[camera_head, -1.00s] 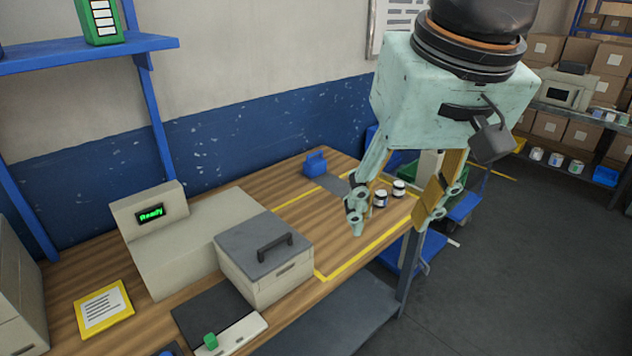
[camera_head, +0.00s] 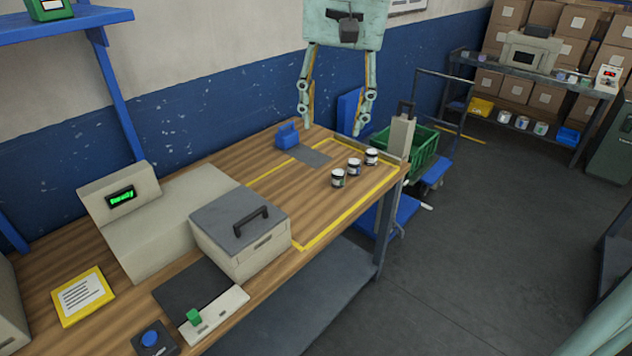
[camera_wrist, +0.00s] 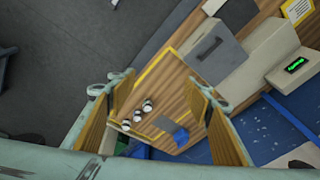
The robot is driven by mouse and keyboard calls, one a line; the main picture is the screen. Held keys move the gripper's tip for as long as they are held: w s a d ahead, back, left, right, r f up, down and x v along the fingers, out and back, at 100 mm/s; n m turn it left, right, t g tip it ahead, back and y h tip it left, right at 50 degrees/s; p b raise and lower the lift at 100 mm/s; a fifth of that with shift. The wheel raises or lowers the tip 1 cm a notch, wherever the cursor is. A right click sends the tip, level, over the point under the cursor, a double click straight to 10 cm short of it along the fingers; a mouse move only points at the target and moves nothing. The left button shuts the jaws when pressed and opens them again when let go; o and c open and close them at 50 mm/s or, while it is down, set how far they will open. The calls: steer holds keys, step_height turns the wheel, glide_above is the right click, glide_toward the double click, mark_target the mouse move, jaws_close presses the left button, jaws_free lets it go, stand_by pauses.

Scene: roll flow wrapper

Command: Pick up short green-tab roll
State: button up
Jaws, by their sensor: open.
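Three small short rolls stand in a row on the wooden table: a near one (camera_head: 338,178), a middle one (camera_head: 354,167) and a far one (camera_head: 371,157). Each has a white top and a dark band. I cannot make out a green tab on any of them. In the wrist view the same row (camera_wrist: 137,115) lies between and beyond my fingers. My gripper (camera_head: 333,123) is open and empty, pointing down. It hangs above the back of the table, behind the rolls in the head view. Its spread fingers also show in the wrist view (camera_wrist: 160,88).
A blue block-like object (camera_head: 287,136) sits at the table's back. A beige machine with a grey lid (camera_head: 238,212) stands to the left. A green basket cart (camera_head: 415,155) is beyond the table's end. More small rolls (camera_head: 521,122) stand on the far shelf (camera_head: 545,79).

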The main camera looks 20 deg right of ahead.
steer(key=w+d+f+m, duration=0.1)
steer(key=w+d+f, duration=0.1)
steer(key=w, duration=0.4)
steer(key=w+d+f+m, duration=0.2)
steer(key=w+d+f, duration=0.1)
steer(key=w, duration=0.4)
steer(key=m+g+p, duration=0.2)
steer(key=m, duration=0.5)
glide_above(339, 172)
step_height(339, 172, down, 27)
steer(key=shift+d+r, duration=0.1)
steer(key=shift+r, duration=0.1)
steer(key=shift+f, duration=0.1)
steer(key=shift+f+b, duration=0.3)
steer(key=shift+f, duration=3.9)
steer(key=shift+f, duration=0.1)
steer(key=shift+f, duration=2.5)
steer(key=shift+c, duration=0.9)
